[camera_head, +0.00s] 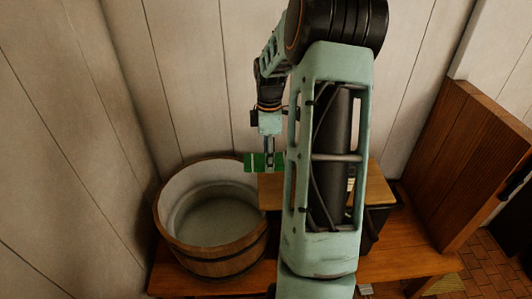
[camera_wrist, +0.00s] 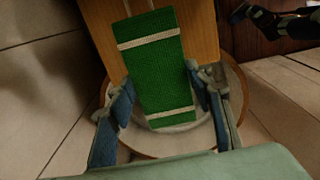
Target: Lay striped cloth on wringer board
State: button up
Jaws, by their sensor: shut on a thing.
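The striped cloth (camera_head: 253,162) is a flat green strip with white bands. In the wrist view the cloth (camera_wrist: 152,75) lies between my two blue-grey fingers. My gripper (camera_head: 269,155) is shut on the cloth and points down. The wringer board (camera_head: 271,192) is a flat wooden surface beside the tub, partly hidden behind my arm. In the wrist view one end of the cloth overlaps the board (camera_wrist: 200,35), and the other end overlaps the tub. I cannot tell whether the cloth touches the board.
A round wooden tub (camera_head: 212,262) stands left of the board on a wooden bench (camera_head: 410,256). A tall wooden panel (camera_head: 468,160) rises at the right. Plank walls close off the back and left. My arm hides the middle of the board.

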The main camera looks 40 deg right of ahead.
jog(key=b, duration=0.4)
send_over(280, 182)
jog(key=f, duration=0.6)
jog(key=shift+w+a+f, duration=0.2)
jog(key=shift+a+f, duration=0.1)
jog(key=shift+s+d+f, duration=0.2)
jog(key=shift+d+f, duration=0.15)
jog(key=shift+f, duration=0.25)
jog(key=o, duration=1.2)
jog(key=shift+o, duration=0.2)
notch_tip(280, 182, up, 12)
jog(key=shift+r, duration=0.1)
